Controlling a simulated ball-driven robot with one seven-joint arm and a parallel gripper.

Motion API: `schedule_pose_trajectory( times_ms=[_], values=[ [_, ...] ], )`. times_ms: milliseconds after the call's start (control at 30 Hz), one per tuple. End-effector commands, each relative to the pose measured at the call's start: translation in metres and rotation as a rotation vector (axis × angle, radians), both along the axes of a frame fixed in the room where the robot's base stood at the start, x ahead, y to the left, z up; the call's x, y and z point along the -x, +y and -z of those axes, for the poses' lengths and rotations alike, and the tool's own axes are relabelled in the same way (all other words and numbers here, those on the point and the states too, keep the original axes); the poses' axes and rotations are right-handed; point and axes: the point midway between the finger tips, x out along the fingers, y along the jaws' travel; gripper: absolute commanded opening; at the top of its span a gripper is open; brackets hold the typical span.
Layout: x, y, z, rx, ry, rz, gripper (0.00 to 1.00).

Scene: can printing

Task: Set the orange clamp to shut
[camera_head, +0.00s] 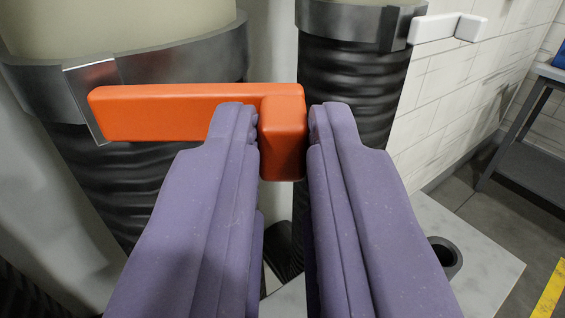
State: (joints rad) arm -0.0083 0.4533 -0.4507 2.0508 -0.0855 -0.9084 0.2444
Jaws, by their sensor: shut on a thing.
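The orange clamp (165,112) is an L-shaped lever at a metal band (200,60) around the left column. Its arm runs roughly level to the right and ends in a short block that bends toward me. My gripper (283,125), with two purple fingers, is shut on this end block, one finger on each side. The left fingertip overlaps part of the lever's arm and hides it.
A second dark ribbed hose (350,90) stands just behind, with a metal band and a white lever (447,28) at upper right. A pale platform (480,255) with a dark round cup (445,257) lies lower right. A grey table (530,165) stands by the tiled wall.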

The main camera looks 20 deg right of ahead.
Motion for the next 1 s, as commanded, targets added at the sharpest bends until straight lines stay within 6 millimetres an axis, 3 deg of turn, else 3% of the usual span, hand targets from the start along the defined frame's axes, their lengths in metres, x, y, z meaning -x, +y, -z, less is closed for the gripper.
schedule_pose_trajectory(
  times_ms=[133, 500, 1000],
  values=[
    [-0.007, -0.015, 0.002, 0.000, -0.003, -0.128, 0.00],
    [-0.030, -0.029, -0.003, -0.001, 0.002, -0.437, 0.00],
    [-0.044, -0.033, -0.002, 0.000, -0.001, -0.618, 0.00]
  ],
)
